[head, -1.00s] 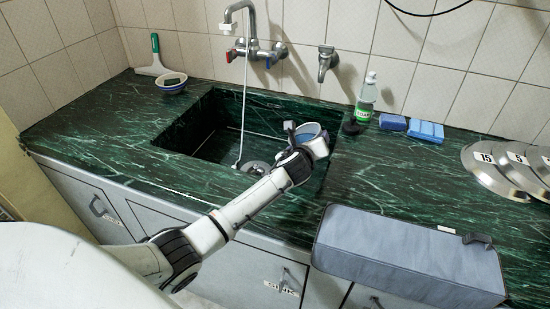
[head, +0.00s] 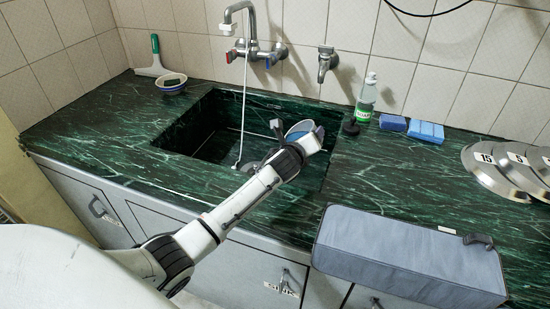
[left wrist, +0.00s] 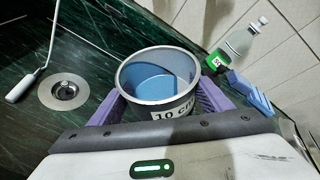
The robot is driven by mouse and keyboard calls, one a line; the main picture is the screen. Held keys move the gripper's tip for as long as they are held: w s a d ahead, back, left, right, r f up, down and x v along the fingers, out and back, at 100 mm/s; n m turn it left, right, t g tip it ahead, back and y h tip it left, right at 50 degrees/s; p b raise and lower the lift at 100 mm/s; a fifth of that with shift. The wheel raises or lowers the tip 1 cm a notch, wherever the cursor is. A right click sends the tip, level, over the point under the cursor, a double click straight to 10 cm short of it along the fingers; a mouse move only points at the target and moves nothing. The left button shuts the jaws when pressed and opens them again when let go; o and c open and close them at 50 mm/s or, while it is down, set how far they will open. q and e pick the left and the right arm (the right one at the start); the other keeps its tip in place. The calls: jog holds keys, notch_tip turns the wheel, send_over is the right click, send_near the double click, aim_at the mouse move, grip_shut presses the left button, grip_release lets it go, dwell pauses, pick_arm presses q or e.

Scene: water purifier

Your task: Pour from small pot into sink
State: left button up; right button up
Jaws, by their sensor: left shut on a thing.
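My left gripper (head: 298,140) is over the right part of the sink (head: 208,101) and is shut on the small pot (head: 303,128). The pot is grey outside and blue inside, and is tilted in the head view. In the left wrist view, the purple fingers of my left gripper (left wrist: 160,100) clasp both sides of the pot (left wrist: 181,106), which bears a partly hidden "10 C" label. I cannot tell whether there is liquid in it, and no stream shows at its rim. The sink drain (left wrist: 64,91) is left of the pot there. My right gripper is not in view.
A tap (head: 250,50) with a hanging white hose (head: 243,110) is behind the sink. A bottle (head: 366,98) and blue sponges (head: 426,131) stand right of it. A bowl (head: 171,84), a grey box (head: 408,255) and metal lids (head: 490,168) lie on the counter.

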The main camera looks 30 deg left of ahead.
aim_at(303, 123)
pick_arm(q)
jog(key=shift+s+a+r+n+h+b, duration=0.1)
jog(key=shift+a+r+n+h+b, duration=0.2)
jog(key=shift+r+n+b, duration=0.25)
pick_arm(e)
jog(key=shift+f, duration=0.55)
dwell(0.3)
pick_arm(q)
jog(key=shift+a+r+n+t+h+b, duration=0.15)
jog(key=shift+r+n+t+h+b, duration=0.3)
jog(key=shift+n+b, duration=0.25)
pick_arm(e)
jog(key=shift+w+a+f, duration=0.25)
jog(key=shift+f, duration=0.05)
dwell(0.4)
pick_arm(q)
jog(key=shift+s+a+r+n+b, duration=0.2)
jog(key=shift+n+b, duration=0.25)
jog(key=shift+b, duration=0.3)
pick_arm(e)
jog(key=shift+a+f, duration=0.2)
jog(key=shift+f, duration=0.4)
pick_arm(q)
jog(key=shift+r+n+t+h+b, duration=0.25)
jog(key=shift+n+t+h+b, duration=0.1)
jog(key=shift+t+b, duration=0.15)
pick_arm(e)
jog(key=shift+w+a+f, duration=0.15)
